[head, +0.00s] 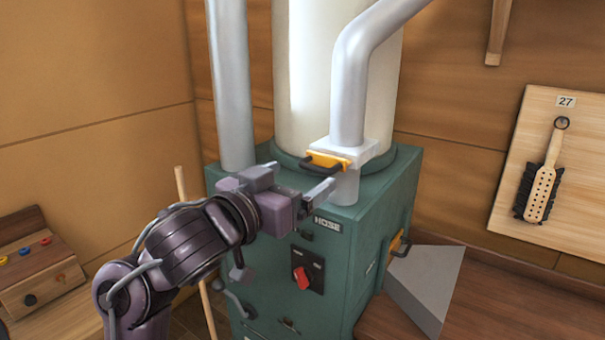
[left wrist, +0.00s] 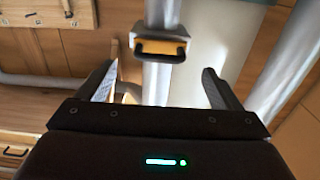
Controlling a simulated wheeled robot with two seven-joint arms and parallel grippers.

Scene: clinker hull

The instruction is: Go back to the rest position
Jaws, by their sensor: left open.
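My left gripper (head: 304,175) is open and empty in the head view, above the front top edge of a green machine (head: 265,270). Its fingers point toward a yellow plate with a dark handle (head: 326,161) on a grey pipe (head: 350,90). In the left wrist view, the yellow plate and handle (left wrist: 160,47) show ahead of the gap between the spread fingers, apart from them as far as I can tell. My right gripper is in neither view.
The machine carries a pale cylinder (head: 310,60), a second grey pipe (head: 232,90) and a red switch (head: 301,277). A grey wedge-shaped chute (head: 425,285) stands at right. A brush (head: 541,180) hangs on a wall board. A wooden box (head: 40,270) sits at left.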

